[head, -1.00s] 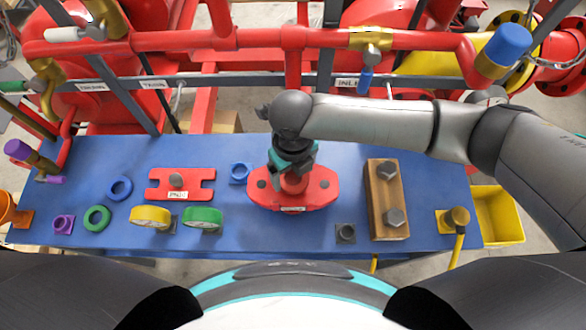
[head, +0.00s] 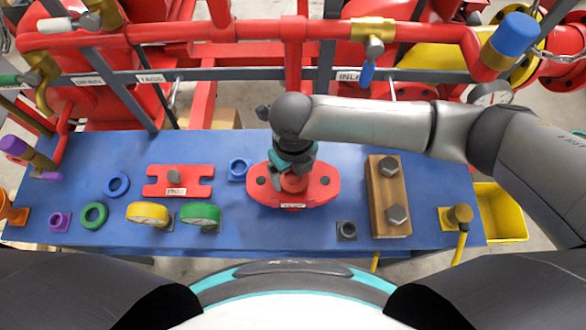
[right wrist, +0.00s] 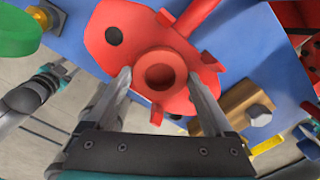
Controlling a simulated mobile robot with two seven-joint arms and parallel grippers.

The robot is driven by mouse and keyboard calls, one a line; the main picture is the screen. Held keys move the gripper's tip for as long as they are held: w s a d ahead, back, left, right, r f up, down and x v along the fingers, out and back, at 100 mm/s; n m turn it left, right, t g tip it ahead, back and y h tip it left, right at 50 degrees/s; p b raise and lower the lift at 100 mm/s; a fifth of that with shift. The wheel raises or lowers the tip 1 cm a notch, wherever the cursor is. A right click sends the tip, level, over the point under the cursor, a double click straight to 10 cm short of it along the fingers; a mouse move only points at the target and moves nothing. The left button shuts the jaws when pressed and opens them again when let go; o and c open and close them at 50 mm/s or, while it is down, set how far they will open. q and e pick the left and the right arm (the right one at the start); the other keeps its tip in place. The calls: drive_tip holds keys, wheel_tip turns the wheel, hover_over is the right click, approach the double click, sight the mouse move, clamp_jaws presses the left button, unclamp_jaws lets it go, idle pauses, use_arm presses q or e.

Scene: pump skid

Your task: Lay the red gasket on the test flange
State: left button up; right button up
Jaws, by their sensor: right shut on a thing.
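The test flange (head: 325,190) is a red plate with rounded ends and dark bolt holes, lying on the blue bench; it also shows in the right wrist view (right wrist: 112,58). The red gasket (right wrist: 160,72) is a thick ring at the middle of the flange, between my right fingertips. My right gripper (head: 292,172) is shut on it, and it also shows in the right wrist view (right wrist: 160,84). I cannot tell whether the gasket touches the flange face. My left gripper (right wrist: 60,70) shows small at the left of the right wrist view, its jaws unclear.
On the bench (head: 255,228), a wooden block with bolts (head: 390,190) stands right of the flange. Red pipework (head: 260,38) crosses behind.

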drive_tip(key=shift+f, duration=0.35)
drive_tip(key=o, duration=1.1)
drive_tip(key=shift+r, duration=0.1)
wheel_tip(320, 180, up, 15)
drive_tip(key=shift+r, duration=0.1)
